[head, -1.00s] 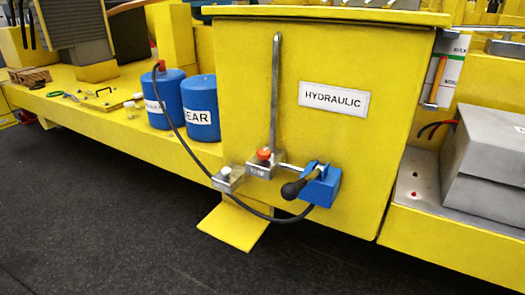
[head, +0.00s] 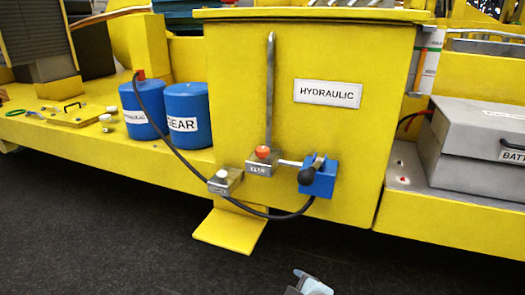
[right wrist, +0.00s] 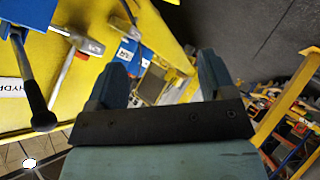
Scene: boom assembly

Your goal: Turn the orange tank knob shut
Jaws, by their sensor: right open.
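The orange knob (head: 263,152) sits on a small grey valve block (head: 261,168) low on the front of the yellow hydraulic tank (head: 340,150). A grey pipe rises behind the knob. Part of my right gripper (head: 310,284) shows at the bottom edge of the head view, below and apart from the tank. In the right wrist view my right gripper (right wrist: 163,75) is open, with nothing between its fingers. There the grey fittings and a small orange-red spot, likely the knob, lie left of the fingers. My left gripper is not in view.
A blue pump (head: 320,178) with a black-ended lever is right of the knob. A second grey block (head: 225,181) with a white knob is to its left. A black hose (head: 180,150) loops below. A yellow step (head: 230,230) juts out over clear dark floor (head: 120,240).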

